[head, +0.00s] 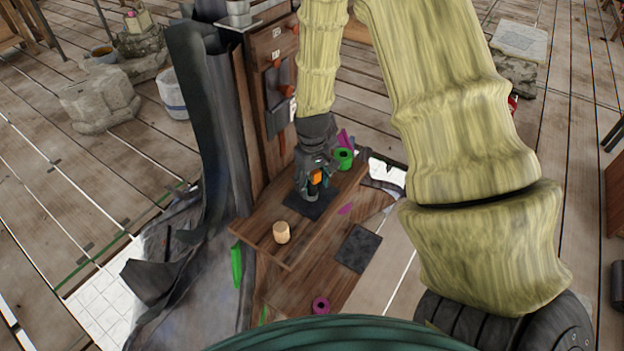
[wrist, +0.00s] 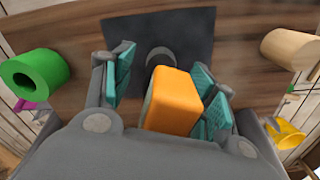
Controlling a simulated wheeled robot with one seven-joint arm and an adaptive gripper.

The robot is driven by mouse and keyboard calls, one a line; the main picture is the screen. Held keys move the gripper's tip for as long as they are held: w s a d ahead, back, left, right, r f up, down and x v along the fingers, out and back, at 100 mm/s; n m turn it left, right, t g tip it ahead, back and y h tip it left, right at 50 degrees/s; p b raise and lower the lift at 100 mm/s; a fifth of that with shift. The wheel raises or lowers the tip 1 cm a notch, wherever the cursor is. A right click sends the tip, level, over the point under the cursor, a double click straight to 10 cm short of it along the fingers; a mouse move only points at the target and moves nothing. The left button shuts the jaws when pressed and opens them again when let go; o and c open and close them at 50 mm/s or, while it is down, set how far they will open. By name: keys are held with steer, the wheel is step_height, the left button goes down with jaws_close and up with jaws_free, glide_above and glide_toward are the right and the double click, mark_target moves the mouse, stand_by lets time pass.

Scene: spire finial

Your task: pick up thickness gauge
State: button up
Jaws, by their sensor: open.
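The thickness gauge appears to be the orange block-shaped body (wrist: 172,100); its orange also shows at my gripper in the head view (head: 317,177). It stands over a dark square mat (wrist: 130,30) on a wooden shelf. A grey rounded part shows at its far side in the wrist view. My gripper (wrist: 165,95) is open, with teal-padded fingers on either side of the orange body. A gap shows at the left finger; the right finger is close, and I cannot tell whether it touches. The gauge's lower part is hidden.
A green hollow cylinder (wrist: 35,72) lies left in the wrist view, a pale wooden cylinder (wrist: 292,48) right. A yellow object (wrist: 288,133) is at lower right. In the head view, a tall wooden panel (head: 270,70) rises behind the shelf (head: 290,252).

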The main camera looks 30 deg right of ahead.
steer(key=shift+s+f, duration=0.1)
steer(key=shift+f, duration=0.3)
steer(key=shift+c, duration=0.4)
jaws_close()
steer(key=shift+r, duration=0.2)
